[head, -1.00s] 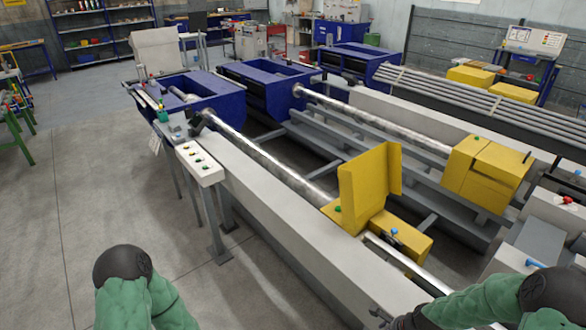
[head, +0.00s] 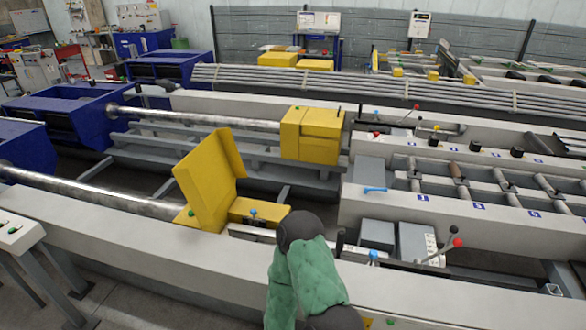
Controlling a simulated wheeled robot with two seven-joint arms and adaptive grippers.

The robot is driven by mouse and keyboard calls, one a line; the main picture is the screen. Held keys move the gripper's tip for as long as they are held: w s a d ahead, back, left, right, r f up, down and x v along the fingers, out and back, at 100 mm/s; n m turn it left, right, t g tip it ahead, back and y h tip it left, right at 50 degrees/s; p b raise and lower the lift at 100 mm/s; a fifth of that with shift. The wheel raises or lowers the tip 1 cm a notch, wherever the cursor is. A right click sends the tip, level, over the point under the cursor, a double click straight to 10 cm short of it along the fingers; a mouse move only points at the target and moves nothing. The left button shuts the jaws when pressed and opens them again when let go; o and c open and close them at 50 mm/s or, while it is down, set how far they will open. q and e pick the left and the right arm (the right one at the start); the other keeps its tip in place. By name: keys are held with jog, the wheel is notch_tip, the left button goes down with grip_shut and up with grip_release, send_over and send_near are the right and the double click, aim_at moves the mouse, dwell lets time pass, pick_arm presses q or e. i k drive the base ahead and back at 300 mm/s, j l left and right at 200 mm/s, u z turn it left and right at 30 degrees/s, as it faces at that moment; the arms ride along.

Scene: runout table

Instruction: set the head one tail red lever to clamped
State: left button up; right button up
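A red-knobbed lever (head: 458,243) stands right of centre on the near machine's bed. Its grey rod tilts up to the right from a small pale plate with marks. A dark-knobbed rod (head: 453,230) stands right beside it. Farther back is another red-knobbed lever (head: 416,107), and a red knob (head: 376,134) sits to its left. I cannot read which lever belongs to head one. One arm of mine with a green sleeve fills the bottom centre, in front of the near bed; its gripper is out of view. My other gripper is not in view either.
A raised yellow guard (head: 208,172) stands on the near bed to the left. A blue-knobbed lever (head: 373,256) and a black upright handle (head: 340,241) are close to my arm. A blue handle (head: 375,189) and blue number tags (head: 423,198) are behind. A control panel (head: 18,232) is at far left.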

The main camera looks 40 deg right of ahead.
aim_at(457, 243)
jog(key=z, duration=2.6)
jog(key=i+l+z, duration=0.15)
jog(key=i+l, duration=0.25)
jog(key=i, duration=0.05)
